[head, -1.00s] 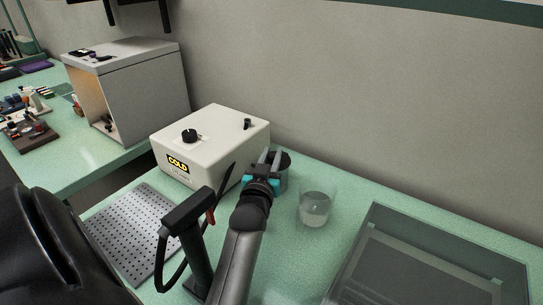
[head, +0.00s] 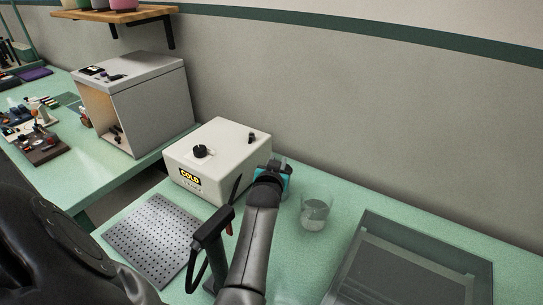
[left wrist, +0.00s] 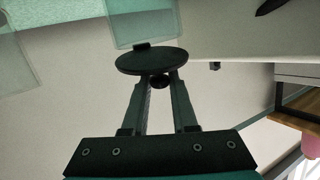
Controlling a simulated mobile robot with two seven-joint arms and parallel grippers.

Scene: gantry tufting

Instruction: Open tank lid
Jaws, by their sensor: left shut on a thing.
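My left gripper (head: 276,170) is in the head view, at the right side of the white box marked COLD. In the left wrist view its two fingers (left wrist: 159,84) are shut on the small dark knob (left wrist: 160,81) of a round black lid (left wrist: 152,61). The lid shows nearly edge-on, with a small tab on its far side. A pale see-through vessel (left wrist: 142,22) lies beyond the lid. I cannot tell whether the lid touches it. In the head view my wrist hides the lid and most of the tank. My right gripper is not in view.
The COLD box (head: 222,158) stands close left of my gripper. A glass beaker (head: 316,212) with liquid stands just right. A black post (head: 210,235) with a cable and a perforated plate (head: 152,240) are left of my forearm. A clear-topped tray (head: 415,270) is front right.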

